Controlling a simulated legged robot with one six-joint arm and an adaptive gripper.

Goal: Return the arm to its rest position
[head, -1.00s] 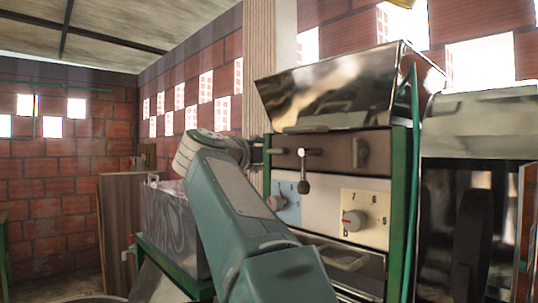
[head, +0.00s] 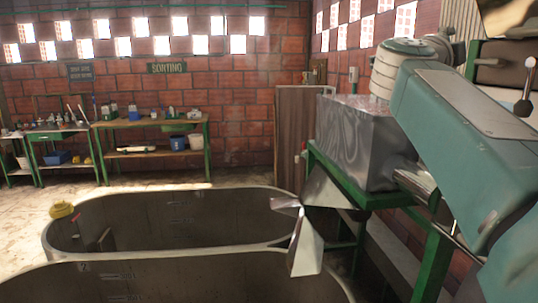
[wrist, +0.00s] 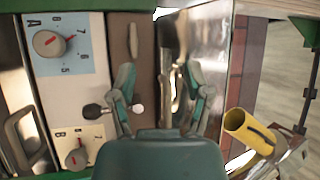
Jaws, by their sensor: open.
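My gripper (wrist: 160,88) shows in the wrist view with its two teal fingers spread apart and nothing between them. Behind it is the machine's front, turned on its side in this view, with a control panel (wrist: 70,105) carrying dial A (wrist: 50,42) and dial B (wrist: 76,158). A lever with a dark knob (wrist: 92,111) lies just left of the left finger; I cannot tell whether they touch. In the head view my raised teal arm fills the right side, and the fingers cannot be made out there. The same lever (head: 523,106) shows at the right edge.
A metal hopper box (head: 358,140) stands on a green frame (head: 433,255) beside my arm. Two large tanks (head: 170,190) fill the lower foreground. Workbenches (head: 150,123) line the far brick wall, with open floor before them. A yellow cylinder (wrist: 250,131) shows in the wrist view.

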